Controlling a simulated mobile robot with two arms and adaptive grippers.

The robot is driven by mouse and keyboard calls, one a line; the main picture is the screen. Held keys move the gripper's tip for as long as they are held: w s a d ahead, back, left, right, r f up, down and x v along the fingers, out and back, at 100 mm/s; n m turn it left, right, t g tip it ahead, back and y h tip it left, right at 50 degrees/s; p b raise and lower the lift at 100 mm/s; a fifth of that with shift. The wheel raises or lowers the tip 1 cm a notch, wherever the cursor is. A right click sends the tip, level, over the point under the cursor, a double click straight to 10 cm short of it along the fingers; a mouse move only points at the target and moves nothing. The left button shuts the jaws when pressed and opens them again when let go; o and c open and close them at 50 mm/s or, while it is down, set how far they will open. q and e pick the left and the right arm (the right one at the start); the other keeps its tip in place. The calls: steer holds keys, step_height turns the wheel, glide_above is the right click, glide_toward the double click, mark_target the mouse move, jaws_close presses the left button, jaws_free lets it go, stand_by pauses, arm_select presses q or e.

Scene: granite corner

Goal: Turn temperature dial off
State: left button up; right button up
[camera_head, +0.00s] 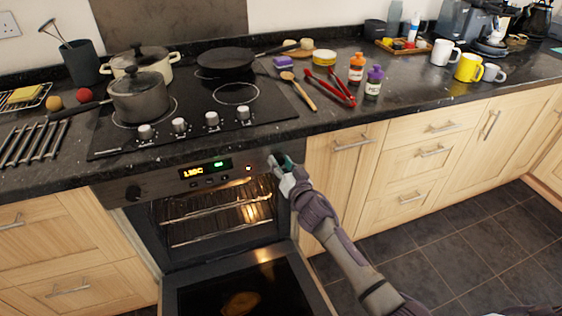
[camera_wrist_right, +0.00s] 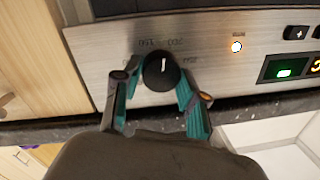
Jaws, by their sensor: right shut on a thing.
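The temperature dial (camera_wrist_right: 160,74) is a round black knob with a white pointer line, on the brushed-metal oven panel (camera_wrist_right: 215,55). Numbers that look like 150, 200 and 250 appear upside down around it. The pointer line points toward the top of the wrist view. My right gripper (camera_wrist_right: 160,85) has its teal-lined fingers on both sides of the dial, shut on it. In the head view my right gripper (camera_head: 279,164) is at the right end of the panel and hides the dial. My left gripper is not in view.
The oven door (camera_head: 245,285) hangs open below the panel, with racks (camera_head: 215,215) inside the lit oven. A lit display (camera_head: 205,169) and an orange light (camera_head: 249,167) are on the panel. The hob (camera_head: 200,130) with pots is above.

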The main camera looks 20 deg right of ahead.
steer(key=n, duration=0.4)
steer(key=shift+r+h+p, duration=0.1)
steer(key=shift+h+p, duration=0.2)
steer(key=shift+p, duration=0.1)
steer(key=n, duration=0.4)
steer(key=shift+a+n, duration=0.15)
steer(key=shift+n, duration=0.25)
steer(key=n, duration=0.9)
steer(key=n+h+b, duration=0.1)
steer(key=n, duration=0.8)
steer(key=f+n+t+h+b, duration=0.1)
steer(key=n, duration=0.8)
steer(key=shift+a, duration=0.15)
steer(key=shift+n, duration=0.4)
steer(key=o, duration=1.1)
